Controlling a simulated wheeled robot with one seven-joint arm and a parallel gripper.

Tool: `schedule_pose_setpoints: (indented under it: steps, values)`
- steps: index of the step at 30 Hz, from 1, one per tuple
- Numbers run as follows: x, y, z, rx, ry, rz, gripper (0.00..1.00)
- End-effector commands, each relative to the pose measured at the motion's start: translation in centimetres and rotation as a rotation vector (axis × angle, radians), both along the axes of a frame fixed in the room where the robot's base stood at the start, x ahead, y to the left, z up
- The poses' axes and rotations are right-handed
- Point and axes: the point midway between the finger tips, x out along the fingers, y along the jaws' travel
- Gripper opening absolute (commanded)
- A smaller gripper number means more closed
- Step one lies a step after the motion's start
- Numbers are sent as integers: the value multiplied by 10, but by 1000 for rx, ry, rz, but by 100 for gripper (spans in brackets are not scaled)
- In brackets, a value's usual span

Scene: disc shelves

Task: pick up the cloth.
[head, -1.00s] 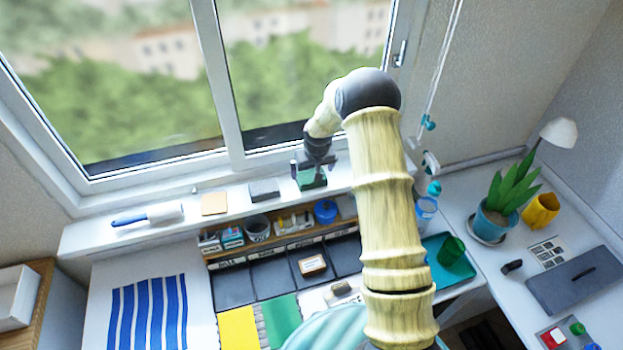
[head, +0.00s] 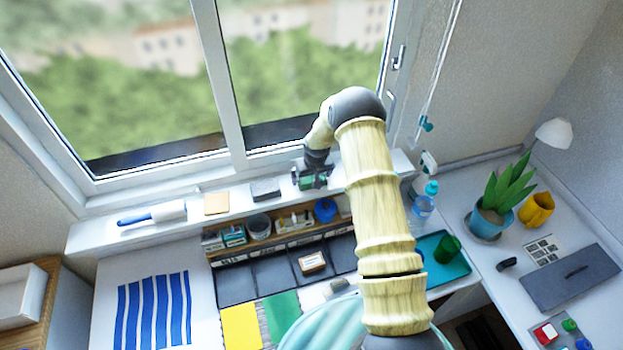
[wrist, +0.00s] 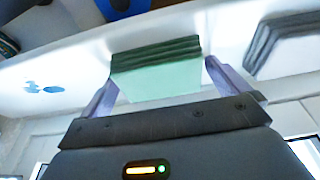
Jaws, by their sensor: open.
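A folded green cloth (wrist: 155,72) with several dark green layers and a paler green face lies on the white window sill. In the wrist view it sits between the two fingers of my gripper (wrist: 160,82), which is open. The fingers stand at either side of the cloth, and a small gap seems to show on each side. In the head view my gripper (head: 311,180) is low over the sill and hides most of the cloth; only a little green shows.
A dark grey folded item (head: 265,190) lies on the sill to the left, with a tan block (head: 216,204) and a blue-handled roller (head: 152,215) farther left. The window stands close behind. A blue round container (head: 325,210) is on the shelf below.

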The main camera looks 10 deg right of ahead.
Motion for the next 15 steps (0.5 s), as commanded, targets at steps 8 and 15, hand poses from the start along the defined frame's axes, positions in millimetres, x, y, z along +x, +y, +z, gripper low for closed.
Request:
schedule_pose_setpoints:
  steps: [8, 15]
  values:
    - [0, 0, 0, 0, 0, 0, 72]
    - [0, 0, 0, 0, 0, 0, 68]
